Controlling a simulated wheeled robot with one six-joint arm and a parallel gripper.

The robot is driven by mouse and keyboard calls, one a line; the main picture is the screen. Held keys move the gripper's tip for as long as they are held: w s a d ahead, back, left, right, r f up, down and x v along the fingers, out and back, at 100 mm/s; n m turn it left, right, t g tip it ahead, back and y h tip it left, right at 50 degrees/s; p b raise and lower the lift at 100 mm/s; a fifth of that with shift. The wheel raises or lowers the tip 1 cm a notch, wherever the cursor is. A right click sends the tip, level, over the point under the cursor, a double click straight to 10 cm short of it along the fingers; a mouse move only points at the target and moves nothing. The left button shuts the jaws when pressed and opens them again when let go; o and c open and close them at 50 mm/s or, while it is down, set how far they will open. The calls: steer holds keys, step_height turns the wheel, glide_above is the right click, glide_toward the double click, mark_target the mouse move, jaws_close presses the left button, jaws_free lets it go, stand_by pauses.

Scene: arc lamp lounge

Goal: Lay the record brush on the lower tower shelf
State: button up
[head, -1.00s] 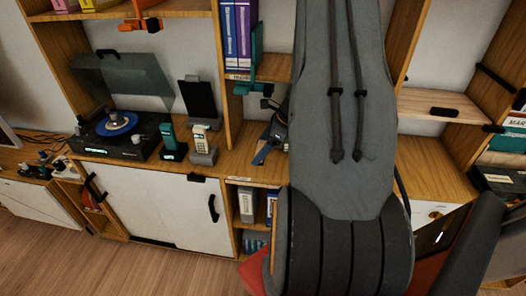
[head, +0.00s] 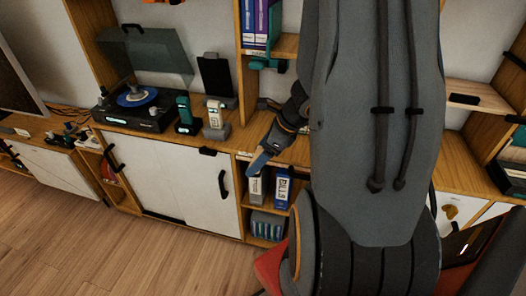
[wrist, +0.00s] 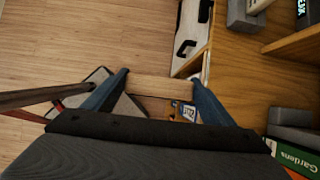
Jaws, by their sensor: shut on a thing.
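My gripper (wrist: 160,84) is shut on a pale wooden bar (wrist: 165,87), which I take to be the record brush. The bar lies crosswise between the two blue fingers in the wrist view. In the head view my gripper (head: 262,160) hangs by the cabinet's front edge; the brush cannot be made out there. A narrow shelf unit stands behind my arm, with an upper shelf (head: 287,44) and open lower compartments (head: 252,215) holding binders. Another shelf tower stands at the far right, partly cut off. I cannot tell which shelf is the lower tower shelf.
White cabinet doors (head: 170,185) are below. A pale shelf (head: 485,103) shows at right. Wooden floor (head: 100,250) at left is clear.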

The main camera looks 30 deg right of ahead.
steer(key=shift+s+a, duration=0.35)
steer(key=shift+w+a+n, duration=0.3)
steer(key=shift+w+n, duration=0.05)
steer(key=shift+n, duration=0.05)
steer(key=w+a+f+n+g+h, duration=0.2)
steer(key=w+a+f+n+g, duration=0.2)
steer(key=n, duration=0.9)
steer(key=w+a+f+n+g+h, duration=0.2)
steer(key=w+a+f+n+g, duration=0.2)
steer(key=n, duration=1)
steer(key=a+f+g, duration=0.2)
steer(key=a, duration=0.2)
steer(key=shift+w+f+g+b, duration=0.15)
steer(key=shift+f+g+b, duration=0.1)
steer(key=shift+g+b, duration=0.1)
